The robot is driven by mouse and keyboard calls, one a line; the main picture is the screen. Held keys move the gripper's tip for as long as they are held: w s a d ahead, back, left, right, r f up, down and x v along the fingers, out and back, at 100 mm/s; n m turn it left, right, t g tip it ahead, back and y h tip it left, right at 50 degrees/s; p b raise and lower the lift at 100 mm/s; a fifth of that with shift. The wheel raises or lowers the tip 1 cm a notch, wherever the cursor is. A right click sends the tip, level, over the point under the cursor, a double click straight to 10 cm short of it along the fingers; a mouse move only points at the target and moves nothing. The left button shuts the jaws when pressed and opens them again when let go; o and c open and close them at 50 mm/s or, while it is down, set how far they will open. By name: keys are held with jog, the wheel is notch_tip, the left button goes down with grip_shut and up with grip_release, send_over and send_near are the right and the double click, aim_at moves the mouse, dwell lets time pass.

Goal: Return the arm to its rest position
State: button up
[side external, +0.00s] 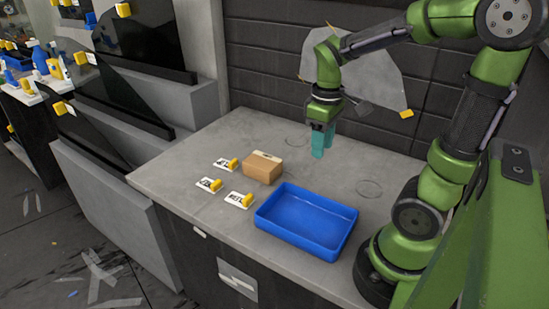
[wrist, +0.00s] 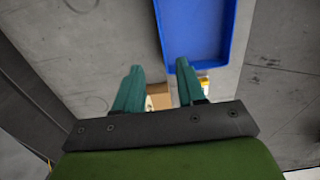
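My green arm stands at the right of the worktop in the side view, bent over it. My gripper (side external: 322,143) has teal fingers and hangs pointing down above the back part of the worktop, behind the blue tray and right of the cardboard box. In the wrist view my gripper (wrist: 160,85) shows its two fingers spread apart with nothing between them. Part of the cardboard box shows beyond and between the fingers.
An empty blue tray (side external: 268,215) lies on the grey worktop (side external: 180,165). A cardboard box (side external: 262,167) and white cards with yellow tags (side external: 240,199) lie left of it. A grey sheet (side external: 385,80) with a yellow tag is at the back wall. Dark glass panels (side external: 140,40) stand at left.

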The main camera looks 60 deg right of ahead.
jog(key=a+r+m+t+y, duration=0.2)
jog(key=a+r+m+t, duration=0.2)
jog(key=a, duration=1)
notch_tip(320, 180, up, 3)
jog(key=t, duration=0.3)
jog(key=shift+s+a, duration=0.15)
jog(key=shift+s, duration=0.05)
